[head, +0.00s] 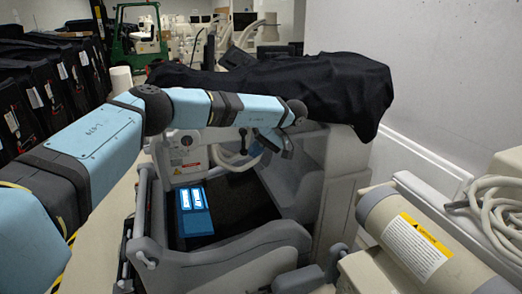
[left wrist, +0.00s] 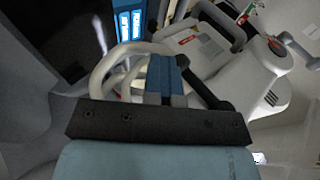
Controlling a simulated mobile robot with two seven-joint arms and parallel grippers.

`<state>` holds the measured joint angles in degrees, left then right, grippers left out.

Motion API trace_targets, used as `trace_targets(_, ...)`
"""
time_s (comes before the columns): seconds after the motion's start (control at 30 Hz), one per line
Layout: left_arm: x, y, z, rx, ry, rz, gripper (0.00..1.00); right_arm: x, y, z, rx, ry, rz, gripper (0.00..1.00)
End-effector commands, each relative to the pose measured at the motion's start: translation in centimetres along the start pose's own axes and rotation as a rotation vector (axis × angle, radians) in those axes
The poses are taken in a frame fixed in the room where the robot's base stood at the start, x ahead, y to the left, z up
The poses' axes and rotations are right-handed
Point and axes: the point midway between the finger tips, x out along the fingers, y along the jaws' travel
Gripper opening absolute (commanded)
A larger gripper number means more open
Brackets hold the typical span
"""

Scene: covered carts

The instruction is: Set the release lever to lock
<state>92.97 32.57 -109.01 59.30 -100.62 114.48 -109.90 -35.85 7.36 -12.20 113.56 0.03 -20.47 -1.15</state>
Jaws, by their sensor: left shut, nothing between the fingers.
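My left gripper (head: 268,141) is shut and empty at the end of the light blue arm. It is over the grey cart (head: 280,240), near the pale curved hoses. In the left wrist view its blue fingers (left wrist: 165,78) are together, with the hoses (left wrist: 108,65) beside and behind them. A pale housing there carries a round pivot with a red centre and a grey arm (left wrist: 277,46), to the right of the fingers and apart from them. I cannot tell for sure whether this is the release lever, nor its setting. My right gripper is not in view.
A black cover (head: 320,85) drapes over the cart's back. A blue labelled box (head: 194,212) lies in its dark bay. A beige cylinder with a yellow label (head: 405,240) and a coiled hose (head: 490,200) are at the right. Black cases (head: 30,95) line the left.

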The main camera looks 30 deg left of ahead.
Motion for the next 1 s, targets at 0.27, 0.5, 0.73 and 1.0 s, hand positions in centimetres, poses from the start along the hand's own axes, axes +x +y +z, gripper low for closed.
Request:
trace_targets(0.27, 0.2, -0.2, -0.2, 0.0, -0.001, -0.008, 0.0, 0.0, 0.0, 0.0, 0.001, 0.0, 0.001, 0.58)
trace_targets(0.5, 0.2, -0.2, -0.2, 0.0, -0.001, -0.008, 0.0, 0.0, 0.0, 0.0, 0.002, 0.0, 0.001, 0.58)
trace_targets(0.73, -1.3, -0.1, -0.2, -0.001, 0.002, -0.005, 0.0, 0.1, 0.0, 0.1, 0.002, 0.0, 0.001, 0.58)
trace_targets(1.0, -7.4, 0.0, -0.1, -0.002, 0.006, -0.006, 0.0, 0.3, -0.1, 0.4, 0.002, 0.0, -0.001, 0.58)
